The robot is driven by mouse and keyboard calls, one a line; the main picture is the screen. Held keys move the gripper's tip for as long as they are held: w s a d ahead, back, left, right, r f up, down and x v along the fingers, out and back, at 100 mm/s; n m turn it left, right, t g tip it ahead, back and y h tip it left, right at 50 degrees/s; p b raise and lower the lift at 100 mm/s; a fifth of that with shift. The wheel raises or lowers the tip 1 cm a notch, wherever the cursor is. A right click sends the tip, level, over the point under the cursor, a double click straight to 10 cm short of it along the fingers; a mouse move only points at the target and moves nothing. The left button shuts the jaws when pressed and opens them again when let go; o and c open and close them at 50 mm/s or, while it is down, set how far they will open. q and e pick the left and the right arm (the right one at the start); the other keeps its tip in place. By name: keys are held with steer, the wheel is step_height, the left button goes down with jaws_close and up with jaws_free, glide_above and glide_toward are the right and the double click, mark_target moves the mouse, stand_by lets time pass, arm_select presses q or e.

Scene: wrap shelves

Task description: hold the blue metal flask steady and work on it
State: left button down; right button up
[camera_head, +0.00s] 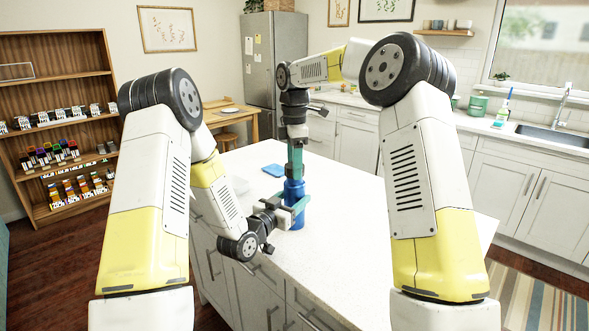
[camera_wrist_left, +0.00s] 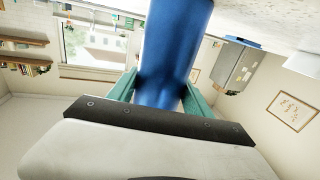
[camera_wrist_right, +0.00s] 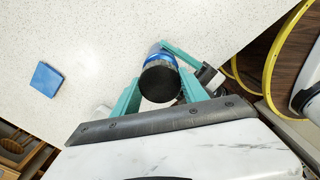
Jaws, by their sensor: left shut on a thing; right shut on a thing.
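The blue metal flask (camera_head: 296,189) stands upright on the white island counter. My left gripper (camera_head: 292,207) reaches it from the side and is shut around its body. In the left wrist view the blue body (camera_wrist_left: 172,45) lies between the teal fingers (camera_wrist_left: 158,95). My right gripper (camera_head: 294,165) points straight down over the flask, shut at its top. In the right wrist view the flask's black cap (camera_wrist_right: 159,82) shows between the teal fingers, with a blue band below it. In the head view the cap is hidden by the right fingers.
A small blue block or folded cloth (camera_head: 273,170) lies on the counter (camera_head: 345,235) behind the flask. The counter to the right is clear. A stocked wooden shelf (camera_head: 58,120) stands at the left, a fridge (camera_head: 272,75) at the back, a sink (camera_head: 548,135) at the right.

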steer(key=shift+r, duration=0.25)
steer(key=shift+r, duration=1.95)
arm_select(q)
steer(key=shift+c, duration=1.8)
jaws_free()
